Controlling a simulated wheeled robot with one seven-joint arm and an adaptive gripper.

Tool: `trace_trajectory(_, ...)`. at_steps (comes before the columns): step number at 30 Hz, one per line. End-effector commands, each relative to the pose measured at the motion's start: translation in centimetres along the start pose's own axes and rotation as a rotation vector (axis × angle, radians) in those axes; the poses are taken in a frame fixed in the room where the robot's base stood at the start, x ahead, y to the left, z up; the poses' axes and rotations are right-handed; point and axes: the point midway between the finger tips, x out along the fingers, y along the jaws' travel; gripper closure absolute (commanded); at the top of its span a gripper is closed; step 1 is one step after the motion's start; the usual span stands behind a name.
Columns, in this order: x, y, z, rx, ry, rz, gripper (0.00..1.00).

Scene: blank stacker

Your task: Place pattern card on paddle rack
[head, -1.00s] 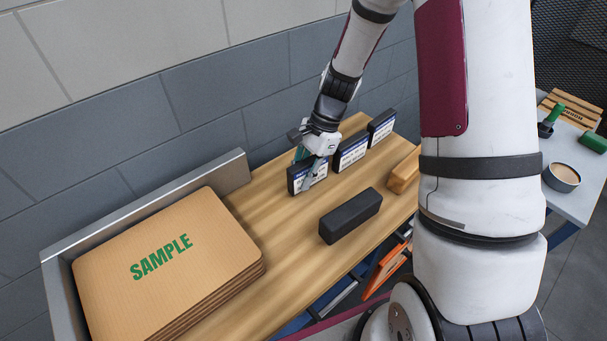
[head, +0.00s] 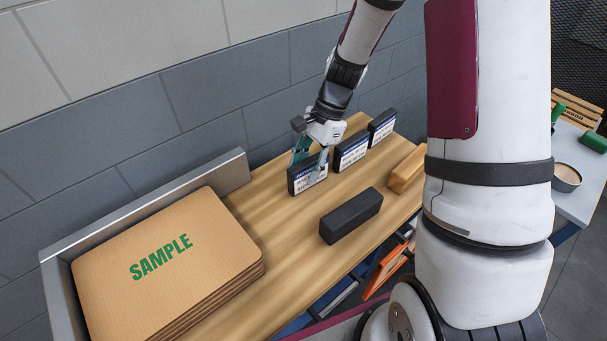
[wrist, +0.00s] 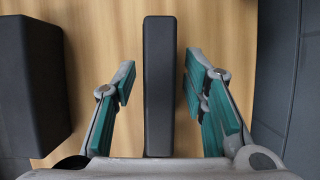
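Three dark upright blocks with white-and-blue labels stand in a row along the wall side of the wooden bench. The nearest, whose label seems to begin "PATT", is the likely pattern card (head: 307,178). My gripper (head: 308,163) is over it, pointing down. In the wrist view, the card's dark top edge (wrist: 158,95) lies between my open teal-padded fingers (wrist: 160,72), with a gap on each side. The other two labelled blocks (head: 351,153) (head: 382,128) stand behind to the right. I cannot identify the paddle rack.
A black block (head: 351,215) lies in front of the card, and a wooden block (head: 407,170) to its right. A "SAMPLE" cardboard stack (head: 160,250) fills the bench's left. Orange items (head: 386,270) sit on a shelf below. A side table (head: 575,200) holds a bowl (head: 566,177).

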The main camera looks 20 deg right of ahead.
Motion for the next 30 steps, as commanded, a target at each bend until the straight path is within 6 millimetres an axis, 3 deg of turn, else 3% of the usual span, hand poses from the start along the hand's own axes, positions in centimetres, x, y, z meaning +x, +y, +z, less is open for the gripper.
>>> trace_trajectory(9,-6.5,-0.1,-0.1,0.0,0.003,-0.004,0.6)
trace_trajectory(19,-9.7,0.1,0.3,-0.017,0.009,-0.003,0.6)
trace_trajectory(23,-11.4,1.0,1.9,-0.11,0.052,-0.017,0.6)
trace_trajectory(30,-15.6,4.8,6.8,-0.436,0.203,-0.045,0.6)
